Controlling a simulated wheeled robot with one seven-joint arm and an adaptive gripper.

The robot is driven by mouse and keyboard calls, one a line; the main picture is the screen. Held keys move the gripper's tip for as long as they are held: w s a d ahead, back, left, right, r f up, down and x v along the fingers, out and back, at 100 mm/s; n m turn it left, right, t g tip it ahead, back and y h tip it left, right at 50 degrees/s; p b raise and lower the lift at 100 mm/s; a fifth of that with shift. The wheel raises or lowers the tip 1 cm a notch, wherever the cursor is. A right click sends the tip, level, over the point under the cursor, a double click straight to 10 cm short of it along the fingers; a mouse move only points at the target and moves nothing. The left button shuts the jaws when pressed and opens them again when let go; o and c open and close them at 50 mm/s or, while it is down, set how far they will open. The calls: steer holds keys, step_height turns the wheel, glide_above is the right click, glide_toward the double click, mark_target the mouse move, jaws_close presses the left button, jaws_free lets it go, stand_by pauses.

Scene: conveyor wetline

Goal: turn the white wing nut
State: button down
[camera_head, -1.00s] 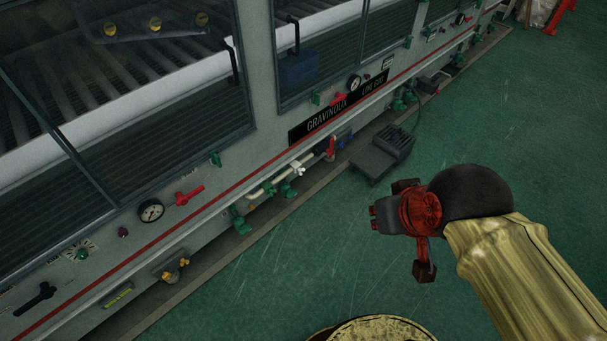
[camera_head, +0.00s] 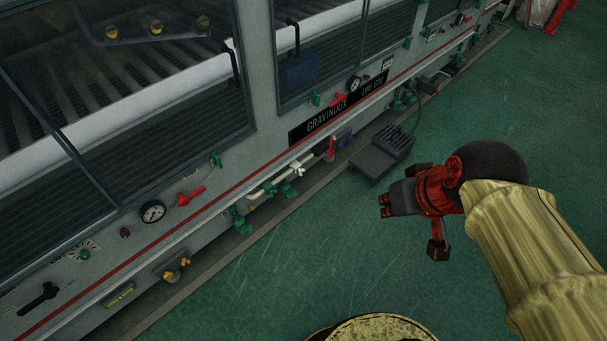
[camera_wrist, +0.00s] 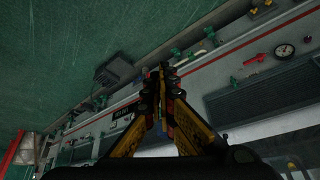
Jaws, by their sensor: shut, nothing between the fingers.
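The white wing nut (camera_head: 298,168) is small and pale. It sits on the cream pipe (camera_head: 270,186) low on the machine front, between green valve handles and a red lever. My gripper (camera_head: 385,205) is shut and empty, over the green floor to the right of and below the wing nut in the head view, well apart from it. In the wrist view my closed fingers (camera_wrist: 163,75) cover part of the machine front. I cannot clearly make out the wing nut there.
A dark grey box-like unit (camera_head: 382,154) stands on the floor beside the machine, near my gripper. The machine front carries a red lever (camera_head: 331,147), green handles (camera_head: 288,189) and a gauge (camera_head: 152,212). The floor to the right is free.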

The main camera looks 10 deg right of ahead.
steer(key=w+d+r+g+y+p, duration=0.1)
steer(key=w+d+r+p, duration=0.2)
steer(key=d, duration=0.5)
steer(key=w+d+r+y+p, duration=0.1)
steer(key=w+d+r+p, duration=0.2)
steer(key=w+d+p, duration=0.3)
steer(key=shift+w+d+r+m+g, duration=0.3)
steer(key=shift+w+d+r+g, duration=0.1)
steer(key=shift+w+d, duration=0.75)
stand_by(3.3)
steer(key=shift+w+a, duration=0.15)
steer(key=c, duration=2.6)
jaws_free()
steer(key=o, duration=1.1)
steer(key=shift+s+d, duration=0.6)
steer(key=shift+s, duration=0.2)
steer(key=shift+s+d, duration=0.55)
steer(key=shift+s, duration=0.3)
steer(key=shift+s+d, duration=0.6)
steer(key=shift+s, duration=0.2)
